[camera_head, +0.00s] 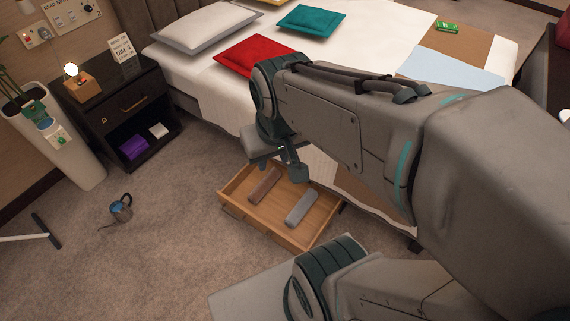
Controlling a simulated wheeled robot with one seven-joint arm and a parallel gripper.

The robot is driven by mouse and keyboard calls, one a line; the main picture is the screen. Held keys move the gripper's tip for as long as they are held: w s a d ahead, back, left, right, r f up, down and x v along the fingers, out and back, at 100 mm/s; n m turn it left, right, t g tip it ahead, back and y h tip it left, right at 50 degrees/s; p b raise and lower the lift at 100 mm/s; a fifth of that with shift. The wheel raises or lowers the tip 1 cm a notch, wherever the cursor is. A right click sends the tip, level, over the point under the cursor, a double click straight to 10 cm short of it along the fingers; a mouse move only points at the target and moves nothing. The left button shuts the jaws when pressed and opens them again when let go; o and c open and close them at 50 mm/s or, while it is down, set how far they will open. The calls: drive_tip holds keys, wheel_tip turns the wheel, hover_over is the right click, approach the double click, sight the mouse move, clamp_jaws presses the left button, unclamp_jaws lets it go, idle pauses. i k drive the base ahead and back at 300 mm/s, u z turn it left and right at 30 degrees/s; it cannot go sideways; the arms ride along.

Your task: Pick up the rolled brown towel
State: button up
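The rolled brown towel (265,185) lies in an open wooden drawer (233,208), in its left part. My gripper (293,169) is above the far side of the drawer, up and to the right of the brown towel in the picture. It appears apart from the towel. Only part of its dark fingers shows below my arm, so I cannot tell whether it is open or shut. No towel is visible in it.
A rolled grey towel (301,208) lies beside the brown one in the drawer. The bed (375,45) with cushions stands behind. The carpet left of the drawer is mostly clear.

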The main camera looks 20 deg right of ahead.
sight(268, 180)
drive_tip(key=u, duration=1.75)
drive_tip(key=i, duration=1.5)
drive_tip(key=z, duration=3.85)
drive_tip(key=i, duration=0.45)
drive_tip(key=u, duration=0.05)
